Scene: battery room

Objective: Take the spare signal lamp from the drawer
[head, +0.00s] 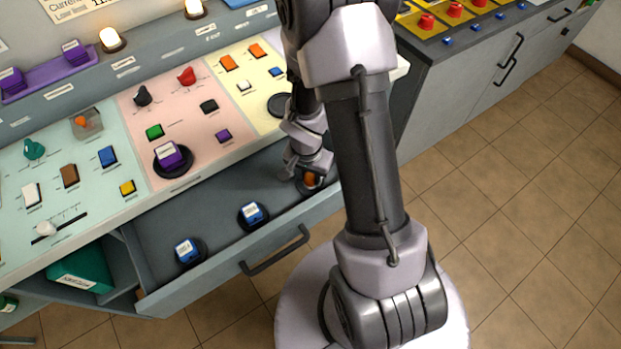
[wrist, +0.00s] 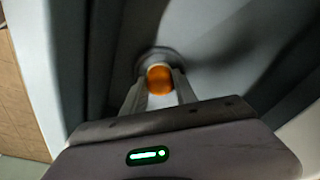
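The orange signal lamp (head: 313,180) is at the right end of the open drawer (head: 170,225). In the wrist view, the lamp (wrist: 160,80) shows as a round orange cap with a pale collar, above a grey round base. My gripper (head: 309,175) reaches down into the drawer from above. In the wrist view, the two fingers of my gripper (wrist: 160,88) lie on either side of the lamp, with no clear gap to it. The gripper looks shut on the lamp. The lamp seems to be at its base; whether it is lifted at all I cannot tell.
Two blue-topped labelled parts, one near the drawer's middle (head: 251,213) and one at its left (head: 187,250), sit on dark round bases. The drawer handle (head: 275,252) is on its front. The control panel (head: 130,140) overhangs the drawer's back. A green box (head: 80,270) lies in a lower-left compartment.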

